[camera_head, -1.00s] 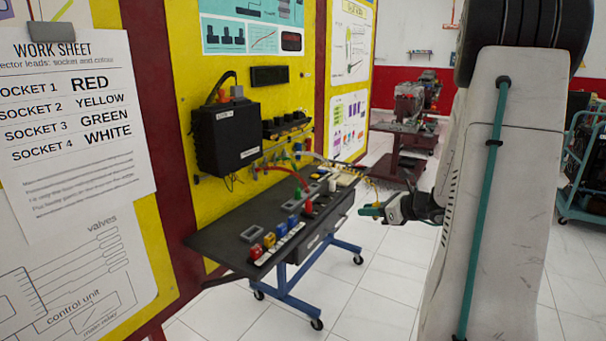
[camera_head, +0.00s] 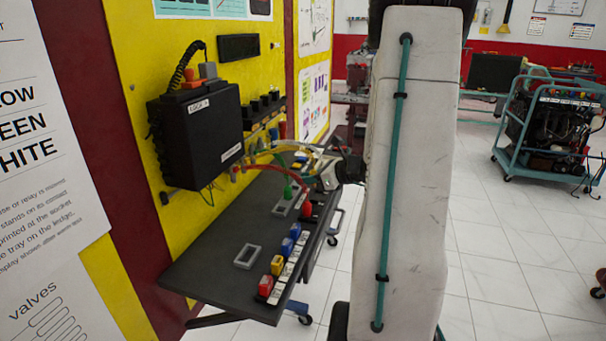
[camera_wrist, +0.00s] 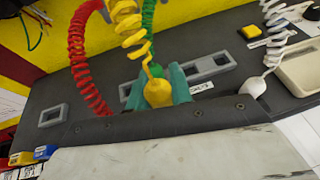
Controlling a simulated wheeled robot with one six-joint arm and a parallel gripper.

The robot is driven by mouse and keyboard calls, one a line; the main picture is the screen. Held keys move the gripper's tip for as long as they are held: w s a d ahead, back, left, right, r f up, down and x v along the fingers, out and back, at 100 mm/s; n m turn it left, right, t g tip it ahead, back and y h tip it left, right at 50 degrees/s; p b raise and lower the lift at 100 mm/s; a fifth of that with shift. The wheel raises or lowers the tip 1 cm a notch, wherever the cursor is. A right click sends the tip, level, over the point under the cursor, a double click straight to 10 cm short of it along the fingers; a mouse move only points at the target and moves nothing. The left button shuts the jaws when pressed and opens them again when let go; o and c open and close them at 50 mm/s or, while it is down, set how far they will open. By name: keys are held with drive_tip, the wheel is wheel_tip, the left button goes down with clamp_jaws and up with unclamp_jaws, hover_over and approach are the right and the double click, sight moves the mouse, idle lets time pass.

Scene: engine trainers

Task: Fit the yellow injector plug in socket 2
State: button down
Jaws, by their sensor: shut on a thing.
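The yellow injector plug (camera_wrist: 158,93) is held between the teal fingertips of my gripper (camera_wrist: 160,84) in the wrist view. Its coiled yellow lead (camera_wrist: 128,25) runs up from it. The plug is in front of the dark bench top in that view; I cannot tell its height above it. In the head view my gripper (camera_head: 328,176) is at the far part of the bench, partly hidden behind my arm. A row of black fittings (camera_head: 264,112) is on the yellow board; socket numbers are not readable, so socket 2 cannot be picked out.
Grey frames (camera_head: 248,257) and coloured blocks (camera_head: 277,265) are on the bench (camera_head: 215,268). A black box (camera_head: 198,135) juts from the board.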

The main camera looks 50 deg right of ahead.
drive_tip(key=shift+f, duration=2.35)
drive_tip(key=shift+f, duration=0.9)
drive_tip(key=c, duration=1.5)
unclamp_jaws()
drive_tip(key=shift+r+v, duration=0.2)
drive_tip(key=shift+v, duration=1.05)
drive_tip(key=shift+r+v, duration=0.2)
drive_tip(key=shift+v, duration=1.05)
drive_tip(key=shift+w, duration=0.2)
wheel_tip(320, 180, up, 6)
drive_tip(key=shift+r, duration=0.2)
